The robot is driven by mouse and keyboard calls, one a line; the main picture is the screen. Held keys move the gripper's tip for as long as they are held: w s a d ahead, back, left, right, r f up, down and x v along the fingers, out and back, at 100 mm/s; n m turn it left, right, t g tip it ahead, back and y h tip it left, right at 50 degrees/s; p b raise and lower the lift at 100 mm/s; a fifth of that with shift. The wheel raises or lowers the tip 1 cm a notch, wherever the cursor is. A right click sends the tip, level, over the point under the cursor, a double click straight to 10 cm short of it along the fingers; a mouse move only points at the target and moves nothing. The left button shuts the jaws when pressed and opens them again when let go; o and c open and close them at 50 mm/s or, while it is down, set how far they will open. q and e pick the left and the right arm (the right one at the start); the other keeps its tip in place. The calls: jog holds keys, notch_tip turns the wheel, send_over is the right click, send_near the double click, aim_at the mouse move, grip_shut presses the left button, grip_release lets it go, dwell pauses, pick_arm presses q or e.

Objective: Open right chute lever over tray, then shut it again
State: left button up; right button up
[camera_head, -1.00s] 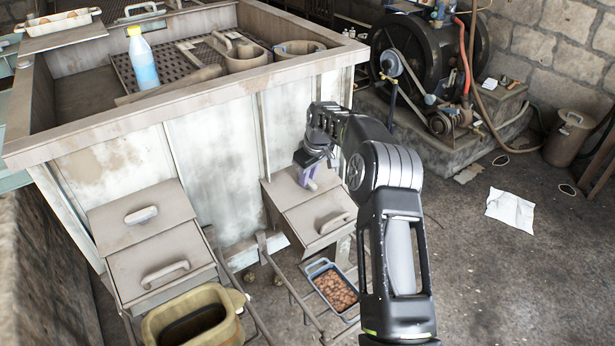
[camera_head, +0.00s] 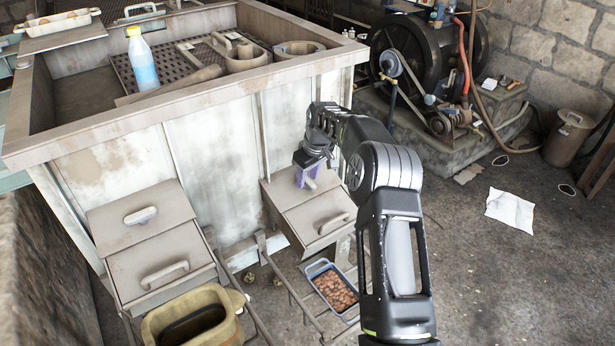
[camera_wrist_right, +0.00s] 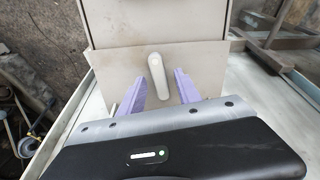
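The right chute (camera_head: 292,222) is a grey-beige box on the front of the large bin, with an upper plate and a lower plate. A light handle (camera_head: 334,223) sits on its lower plate. My right gripper (camera_head: 307,180) is at the upper plate, its purple fingers pointing down. In the right wrist view, a pale upright lever (camera_wrist_right: 157,75) stands between the spread fingers of my right gripper (camera_wrist_right: 160,78), with gaps visible beside it. A blue-grey tray (camera_head: 351,316) holding brown pieces stands below the chute. My left gripper is out of view.
A left chute (camera_head: 110,220) with two handles is on the same bin (camera_head: 110,165), above a yellowish container (camera_head: 226,338). Metal rails (camera_head: 290,286) run beside the tray. A belt-driven engine (camera_head: 425,55) stands behind at right. The floor at right is mostly open.

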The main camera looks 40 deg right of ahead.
aim_at(311, 185)
jog(key=v, duration=0.7)
jog(key=shift+s+r+b, duration=0.1)
jog(key=shift+r+b, duration=0.2)
